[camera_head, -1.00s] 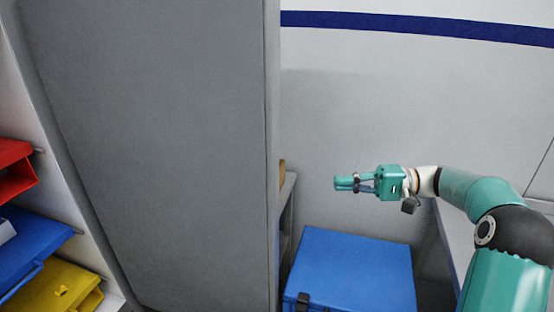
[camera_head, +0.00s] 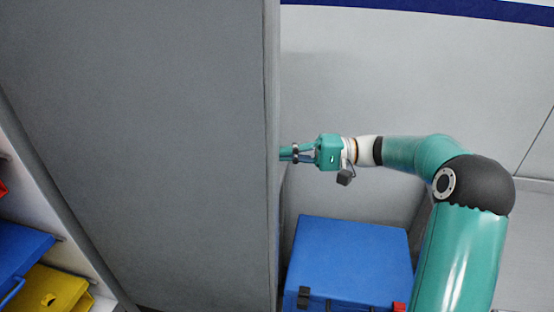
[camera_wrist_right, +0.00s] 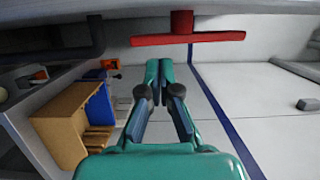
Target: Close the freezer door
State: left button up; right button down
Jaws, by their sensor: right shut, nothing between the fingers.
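A large grey upright panel (camera_head: 140,130), apparently the freezer door, fills the left half of the head view. Its right edge (camera_head: 272,120) runs top to bottom beside my right gripper (camera_head: 287,153). The fingers point left at this edge; I cannot tell whether they touch it or reach behind it. In the right wrist view the gripper (camera_wrist_right: 158,68) is shut and empty, its fingertips together. The handle and latch are not clearly visible. My left gripper is out of view.
A blue box (camera_head: 350,255) stands below my right arm. Blue (camera_head: 20,255) and yellow (camera_head: 50,290) bins sit at the far left. The right wrist view shows a red T-shaped object (camera_wrist_right: 188,38) ahead and a wooden organizer (camera_wrist_right: 65,120) at the left. A pale wall lies behind.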

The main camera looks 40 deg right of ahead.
jog(key=s+a, duration=0.1)
jog(key=a, duration=0.1)
jog(key=s+a+p, duration=0.1)
jog(key=shift+s+a, duration=0.15)
jog(key=shift+a, duration=0.2)
jog(key=shift+a, duration=0.1)
